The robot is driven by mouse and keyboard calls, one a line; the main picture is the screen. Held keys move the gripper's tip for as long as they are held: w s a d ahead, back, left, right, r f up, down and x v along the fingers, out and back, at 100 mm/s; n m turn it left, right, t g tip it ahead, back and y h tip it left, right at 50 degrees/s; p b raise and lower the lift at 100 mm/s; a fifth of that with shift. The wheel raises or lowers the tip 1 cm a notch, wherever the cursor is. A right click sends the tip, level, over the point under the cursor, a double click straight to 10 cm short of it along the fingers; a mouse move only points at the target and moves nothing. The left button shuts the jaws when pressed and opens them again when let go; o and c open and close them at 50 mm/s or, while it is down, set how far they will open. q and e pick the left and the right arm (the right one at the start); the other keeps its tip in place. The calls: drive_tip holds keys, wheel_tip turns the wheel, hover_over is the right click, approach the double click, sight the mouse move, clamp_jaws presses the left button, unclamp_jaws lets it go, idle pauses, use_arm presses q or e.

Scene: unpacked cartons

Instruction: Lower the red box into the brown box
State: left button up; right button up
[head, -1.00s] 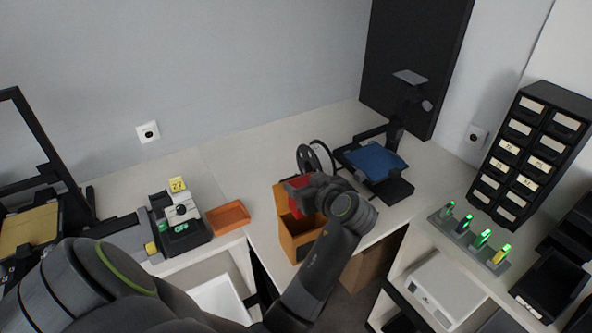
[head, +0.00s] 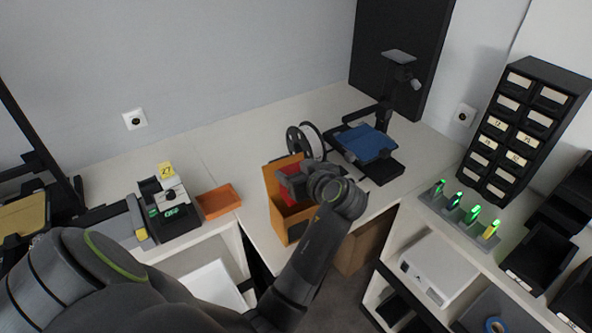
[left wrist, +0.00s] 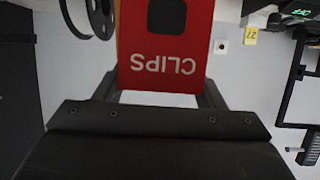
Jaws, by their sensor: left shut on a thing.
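The red box, marked CLIPS, (left wrist: 165,45) is held in my left gripper (left wrist: 158,92), with a finger on each side of it. In the head view the red box (head: 290,197) shows only in part, behind and below the gripper, at the mouth of the brown box. The brown box (head: 298,229) is an open, orange-brown box with a raised back panel, near the table's front edge. The gripper and wrist cover part of its opening, so how deep the red box sits cannot be told. My right gripper is not in view.
A black spool (head: 305,142) stands close behind the brown box. A printer with a blue plate (head: 366,144) is to its right. An orange tray (head: 218,202) lies to the left. A rack with green lights (head: 460,216) is further right.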

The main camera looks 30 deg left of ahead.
use_arm(q)
drive_tip(key=shift+f, duration=0.15)
idle(0.4)
drive_tip(key=shift+f+b, duration=2.8)
drive_tip(key=shift+f, duration=0.45)
drive_tip(key=o, duration=1.1)
drive_tip(key=shift+r, duration=0.15)
wheel_tip(320, 180, up, 11)
drive_tip(key=p, duration=0.9)
